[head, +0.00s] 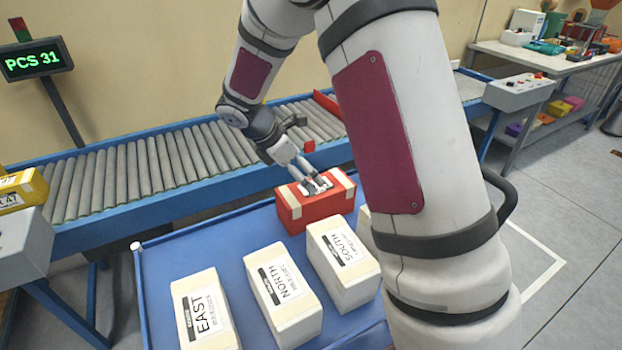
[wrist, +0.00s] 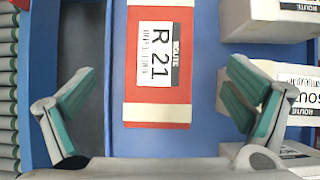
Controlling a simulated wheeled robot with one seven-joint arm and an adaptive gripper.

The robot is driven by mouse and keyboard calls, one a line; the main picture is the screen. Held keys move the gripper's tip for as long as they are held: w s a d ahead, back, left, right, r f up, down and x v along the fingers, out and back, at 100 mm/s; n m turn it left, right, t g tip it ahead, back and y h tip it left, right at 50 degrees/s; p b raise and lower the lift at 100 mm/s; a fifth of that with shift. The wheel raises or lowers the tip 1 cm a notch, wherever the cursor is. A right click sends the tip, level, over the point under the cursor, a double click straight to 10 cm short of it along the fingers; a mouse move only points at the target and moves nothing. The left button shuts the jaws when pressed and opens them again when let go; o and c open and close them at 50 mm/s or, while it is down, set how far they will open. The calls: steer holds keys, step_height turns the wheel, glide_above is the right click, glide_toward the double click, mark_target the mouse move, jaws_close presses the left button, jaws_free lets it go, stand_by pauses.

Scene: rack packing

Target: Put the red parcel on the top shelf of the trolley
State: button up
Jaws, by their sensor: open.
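The red parcel (head: 318,212) has cream tape at its ends and lies on the blue top of the trolley (head: 190,258), at its far edge beside the conveyor. In the wrist view the red parcel (wrist: 185,118) shows its white label "R 21". My gripper (head: 317,184) is over the parcel and hides part of its top in the head view. In the wrist view my gripper (wrist: 160,72) is open and empty, with one finger on each side of the parcel, apart from it. I cannot tell how high the fingertips are above the trolley top.
White parcels marked EAST (head: 205,308), NORTH (head: 285,292) and SOUTH (head: 343,262) stand on the trolley nearer me. Another white parcel is mostly hidden behind my arm. The roller conveyor (head: 130,170) runs behind the trolley. A yellow parcel (head: 22,190) is at far left.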

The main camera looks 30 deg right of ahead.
steer(key=shift+s+a+r, duration=0.1)
steer(key=shift+s+r, duration=0.05)
steer(key=shift+r, duration=0.3)
steer(key=s+a+r+m+y, duration=0.2)
steer(key=s+r+m, duration=0.6)
steer(key=s+r, duration=0.45)
steer(key=s+a+r+m+t+y, duration=0.1)
steer(key=s+a+m+y, duration=0.1)
steer(key=s+m, duration=0.3)
steer(key=s+a+r+m+t+y, duration=0.1)
steer(key=s+a+m, duration=0.4)
steer(key=s, duration=0.9)
steer(key=shift+t+y, duration=0.5)
steer(key=shift+y, duration=0.2)
steer(key=shift+a, duration=0.1)
steer(key=shift+t, duration=0.5)
step_height(320, 180, up, 5)
steer(key=p, duration=0.3)
steer(key=shift+s+f+p, duration=0.15)
steer(key=shift+p, duration=0.2)
